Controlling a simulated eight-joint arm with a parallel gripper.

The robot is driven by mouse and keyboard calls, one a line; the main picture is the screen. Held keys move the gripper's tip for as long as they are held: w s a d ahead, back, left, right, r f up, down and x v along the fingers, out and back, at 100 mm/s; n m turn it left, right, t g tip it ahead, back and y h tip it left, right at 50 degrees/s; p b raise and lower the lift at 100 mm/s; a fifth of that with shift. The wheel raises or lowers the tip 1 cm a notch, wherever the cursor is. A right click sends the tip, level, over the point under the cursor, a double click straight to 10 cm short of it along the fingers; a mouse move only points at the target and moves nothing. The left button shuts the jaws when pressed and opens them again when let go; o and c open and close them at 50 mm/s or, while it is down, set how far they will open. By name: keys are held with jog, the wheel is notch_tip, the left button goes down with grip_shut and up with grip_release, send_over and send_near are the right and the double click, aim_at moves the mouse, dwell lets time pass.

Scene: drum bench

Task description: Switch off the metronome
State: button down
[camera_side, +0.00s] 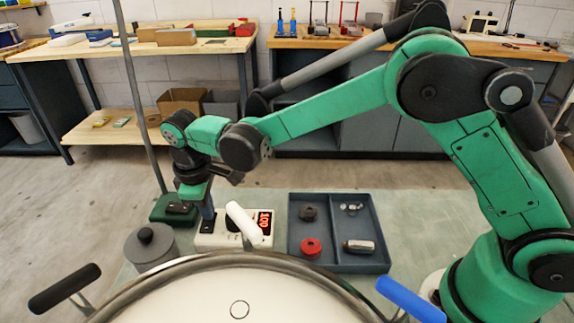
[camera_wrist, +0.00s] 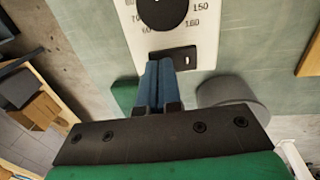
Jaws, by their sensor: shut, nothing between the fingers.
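The metronome (camera_side: 221,241) is a white box on the bench mat, with a red lit display (camera_side: 265,220) that appears to read 100. In the wrist view its white face (camera_wrist: 203,38) shows a black dial (camera_wrist: 163,9) ringed with numbers. A black rocker switch (camera_wrist: 172,57) sits below the dial. My gripper (camera_side: 208,215) points down over the left end of the metronome. Its blue fingers (camera_wrist: 160,75) are together and empty, with tips right by the switch's lower left edge. I cannot tell whether they touch it.
A white handle (camera_side: 241,220) partly covers the metronome in the side view. A drum (camera_side: 200,300) fills the front. A grey lidded pot (camera_side: 149,252) and a green stand base (camera_side: 172,210) are at left. A dark tray (camera_side: 332,226) with small parts lies at right.

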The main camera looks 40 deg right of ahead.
jog(key=shift+f, duration=0.15)
dwell(0.3)
jog(key=shift+s+a+r, duration=0.2)
jog(key=shift+s+a, duration=0.3)
notch_tip(320, 180, up, 14)
jog(key=s+a, duration=0.1)
dwell(0.5)
jog(key=shift+s+a, duration=0.1)
